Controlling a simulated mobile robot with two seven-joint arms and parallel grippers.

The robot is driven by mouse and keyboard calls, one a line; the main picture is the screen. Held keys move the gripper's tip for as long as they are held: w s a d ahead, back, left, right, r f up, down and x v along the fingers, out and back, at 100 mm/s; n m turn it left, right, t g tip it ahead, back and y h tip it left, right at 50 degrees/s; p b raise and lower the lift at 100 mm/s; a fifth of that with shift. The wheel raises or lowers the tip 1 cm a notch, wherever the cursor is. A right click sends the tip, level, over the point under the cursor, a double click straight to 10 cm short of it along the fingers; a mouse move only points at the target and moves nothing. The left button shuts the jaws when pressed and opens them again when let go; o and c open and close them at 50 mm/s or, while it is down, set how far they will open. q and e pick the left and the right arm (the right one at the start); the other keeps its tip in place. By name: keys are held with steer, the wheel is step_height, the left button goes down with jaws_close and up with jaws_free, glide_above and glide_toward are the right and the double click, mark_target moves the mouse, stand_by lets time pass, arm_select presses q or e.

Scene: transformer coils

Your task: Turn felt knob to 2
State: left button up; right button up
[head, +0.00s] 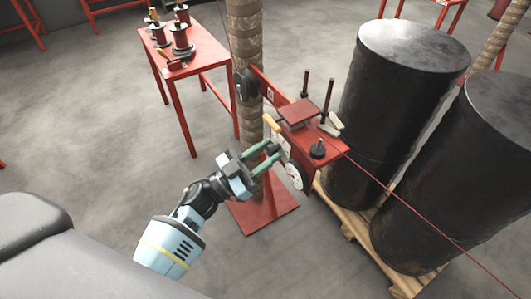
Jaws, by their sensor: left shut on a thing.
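A pale scale plate (284,146) sits on the front face, above the dial. My left gripper (273,158), with green fingers, reaches the front face at this plate and is shut on a small knob there. The fingers mostly hide the knob, so its pointer and number cannot be read. My right gripper is not in view.
Two large black drums (398,105) stand on a wooden pallet (350,222) at the right. A thin red wire (415,218) runs from the stand to the lower right. A red table (187,62) with several spools is at the upper left. The floor at left is clear.

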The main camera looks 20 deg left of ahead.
arm_select(q)
steer(key=m+g+h, duration=0.1)
steer(key=m, duration=0.2)
steer(key=m+g+h, duration=0.1)
steer(key=m+g, duration=0.1)
steer(key=m, duration=0.2)
steer(key=shift+w+a+m, duration=0.1)
steer(key=shift+a+m, duration=0.05)
steer(key=shift+m, duration=0.15)
steer(key=m+g, duration=0.2)
steer(key=m, duration=0.2)
steer(key=shift+r+m, duration=0.1)
steer(key=shift+m, duration=0.2)
steer(key=m+g, duration=0.1)
steer(key=m, duration=0.1)
steer(key=m+p, duration=0.1)
steer(key=m, duration=0.1)
steer(key=m+g, duration=0.1)
steer(key=m, duration=0.1)
steer(key=shift+w+a+r+g+p, duration=0.1)
steer(key=shift+r+g+p, duration=0.2)
steer(key=shift+p, duration=0.1)
steer(key=m+y+p, duration=0.1)
steer(key=m, duration=0.1)
steer(key=shift+m, duration=0.3)
steer(key=shift+m+g+y+p, duration=0.3)
steer(key=shift+m, duration=0.2)
steer(key=o, duration=1)
steer(key=shift+c, duration=0.2)
